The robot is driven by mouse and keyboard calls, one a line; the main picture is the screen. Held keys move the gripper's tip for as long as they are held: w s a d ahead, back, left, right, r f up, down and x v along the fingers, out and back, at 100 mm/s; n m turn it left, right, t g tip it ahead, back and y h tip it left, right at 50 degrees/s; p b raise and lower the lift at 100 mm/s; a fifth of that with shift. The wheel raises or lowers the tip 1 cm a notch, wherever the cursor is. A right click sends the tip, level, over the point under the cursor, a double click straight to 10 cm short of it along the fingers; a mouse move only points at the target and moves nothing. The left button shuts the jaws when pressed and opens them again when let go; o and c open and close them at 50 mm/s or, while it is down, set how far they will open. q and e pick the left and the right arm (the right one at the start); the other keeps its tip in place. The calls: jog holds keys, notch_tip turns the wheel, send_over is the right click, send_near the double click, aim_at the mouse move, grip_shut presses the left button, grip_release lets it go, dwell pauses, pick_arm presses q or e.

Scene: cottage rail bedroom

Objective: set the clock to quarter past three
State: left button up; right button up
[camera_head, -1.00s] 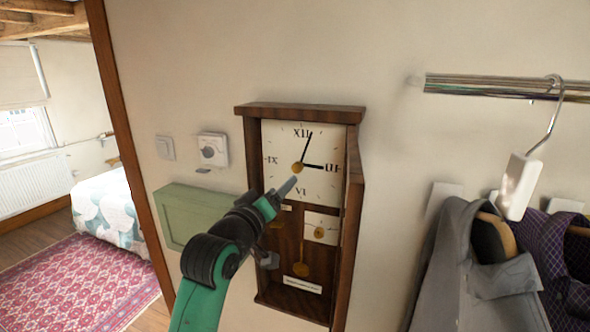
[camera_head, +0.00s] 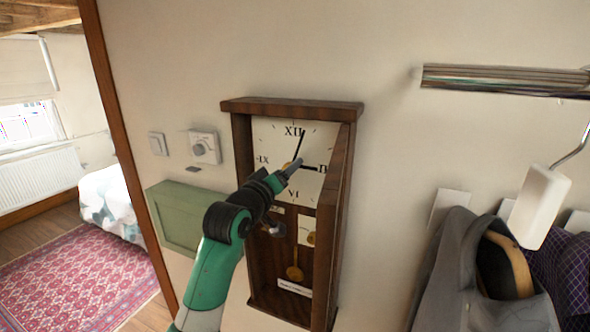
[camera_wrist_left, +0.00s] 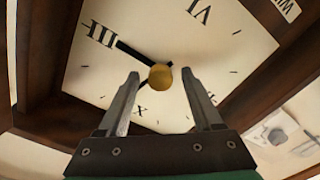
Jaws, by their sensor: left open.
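The wall clock (camera_head: 238,150) has a dark wooden case and a cream face (camera_head: 268,135) with Roman numerals. A thin long hand (camera_head: 299,146) points just past XII. A thicker hand (camera_head: 308,167) points at III; it also shows in the left wrist view (camera_wrist_left: 135,51). The brass hub (camera_wrist_left: 160,77) shows between my open left fingertips. My left gripper (camera_head: 296,162) is in front of the face near the hub and holds nothing. The thin hand (camera_wrist_left: 142,82) runs beside one finger, partly hidden; I cannot tell whether they touch. My right gripper is not in view.
A green box (camera_head: 180,215), a thermostat (camera_head: 205,148) and a light switch (camera_head: 158,144) are on the wall left of the clock. At right, a metal rail (camera_head: 500,78) and hanging clothes (camera_head: 470,270) stand out. The wall between is clear.

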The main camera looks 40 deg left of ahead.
pick_arm(q)
jog(key=shift+s, duration=0.1)
grip_shut()
jog(key=shift+m, duration=0.4)
jog(key=shift+f+m, duration=0.15)
jog(key=shift+m, duration=6.45)
